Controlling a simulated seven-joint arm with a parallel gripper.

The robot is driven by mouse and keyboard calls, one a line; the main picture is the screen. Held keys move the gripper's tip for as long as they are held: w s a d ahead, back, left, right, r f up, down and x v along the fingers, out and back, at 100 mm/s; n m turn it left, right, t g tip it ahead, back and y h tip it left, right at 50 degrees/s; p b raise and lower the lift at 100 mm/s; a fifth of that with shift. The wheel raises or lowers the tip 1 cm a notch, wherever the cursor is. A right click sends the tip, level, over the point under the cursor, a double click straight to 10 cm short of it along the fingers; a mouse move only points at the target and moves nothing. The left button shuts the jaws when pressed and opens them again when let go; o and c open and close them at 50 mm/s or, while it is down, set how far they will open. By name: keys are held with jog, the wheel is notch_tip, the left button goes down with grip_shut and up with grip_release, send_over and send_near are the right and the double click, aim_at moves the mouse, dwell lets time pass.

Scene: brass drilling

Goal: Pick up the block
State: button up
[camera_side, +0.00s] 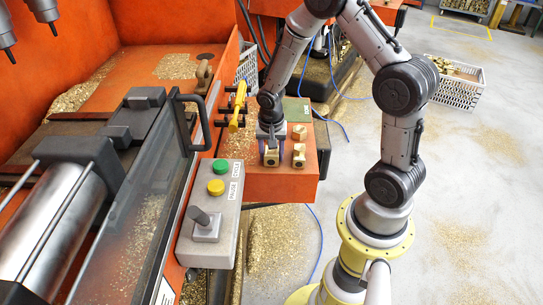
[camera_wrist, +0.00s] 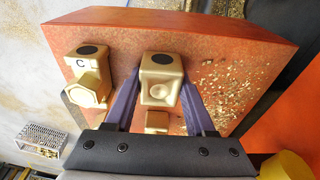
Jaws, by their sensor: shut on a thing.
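A brass block (camera_wrist: 161,72) with a black dot on one face is between the two purple fingers of my gripper (camera_wrist: 160,90) in the wrist view. The fingers are shut on its sides. In the side view my gripper (camera_side: 271,153) points down at the orange-red table, with the block (camera_side: 271,158) between its fingertips. I cannot tell whether the block touches the table or is slightly above it. A second brass piece (camera_side: 299,156) stands just right of the gripper; in the wrist view a piece marked "C" (camera_wrist: 86,70) is to the left.
Another brass piece (camera_side: 299,132) lies farther back on the orange-red table (camera_side: 270,188). A smaller brass shape (camera_wrist: 157,122) shows near the palm. A control box (camera_side: 212,215) with buttons and lever stands front-left. A white basket (camera_side: 460,88) is on the floor at right.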

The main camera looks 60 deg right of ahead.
grip_shut()
jog(key=shift+w+r, duration=0.1)
jog(key=shift+r, duration=0.05)
